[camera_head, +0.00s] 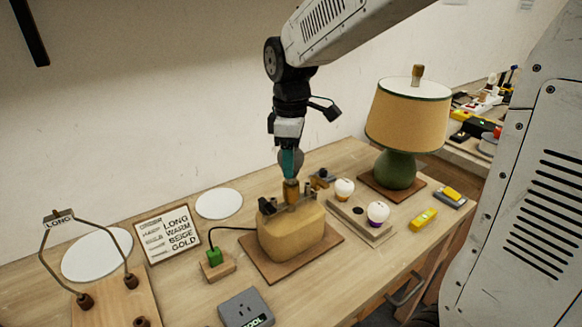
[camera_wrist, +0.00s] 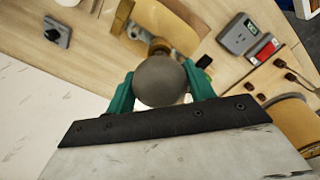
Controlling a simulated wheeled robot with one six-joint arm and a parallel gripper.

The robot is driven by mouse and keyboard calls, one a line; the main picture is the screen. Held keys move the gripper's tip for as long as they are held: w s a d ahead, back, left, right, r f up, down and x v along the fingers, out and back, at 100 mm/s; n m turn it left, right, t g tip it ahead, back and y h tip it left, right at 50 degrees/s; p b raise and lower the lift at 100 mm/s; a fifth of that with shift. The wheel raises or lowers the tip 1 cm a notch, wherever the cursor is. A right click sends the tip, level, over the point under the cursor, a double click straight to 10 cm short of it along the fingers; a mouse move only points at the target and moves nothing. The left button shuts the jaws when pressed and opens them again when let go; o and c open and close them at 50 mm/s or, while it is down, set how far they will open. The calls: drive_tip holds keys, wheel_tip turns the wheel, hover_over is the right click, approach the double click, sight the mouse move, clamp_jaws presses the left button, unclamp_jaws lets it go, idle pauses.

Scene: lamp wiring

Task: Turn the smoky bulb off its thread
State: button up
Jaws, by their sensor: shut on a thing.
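The smoky bulb (camera_wrist: 160,81) is a dull grey globe. In the wrist view it sits between the two green fingers of my gripper (camera_wrist: 158,92), which is shut on it. In the head view my gripper (camera_head: 291,164) points straight down over the yellow lamp body (camera_head: 290,235), and the grey bulb (camera_head: 297,157) shows only partly behind the fingers. A brass-coloured socket (camera_head: 291,190) is directly below the bulb on top of the lamp body. Whether the thread is still engaged is hidden.
A wooden block (camera_head: 372,233) with two white bulbs stands to the right. A green lamp (camera_head: 398,168) with a tan shade is behind it.

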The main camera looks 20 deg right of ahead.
drive_tip(key=shift+r, duration=2.55)
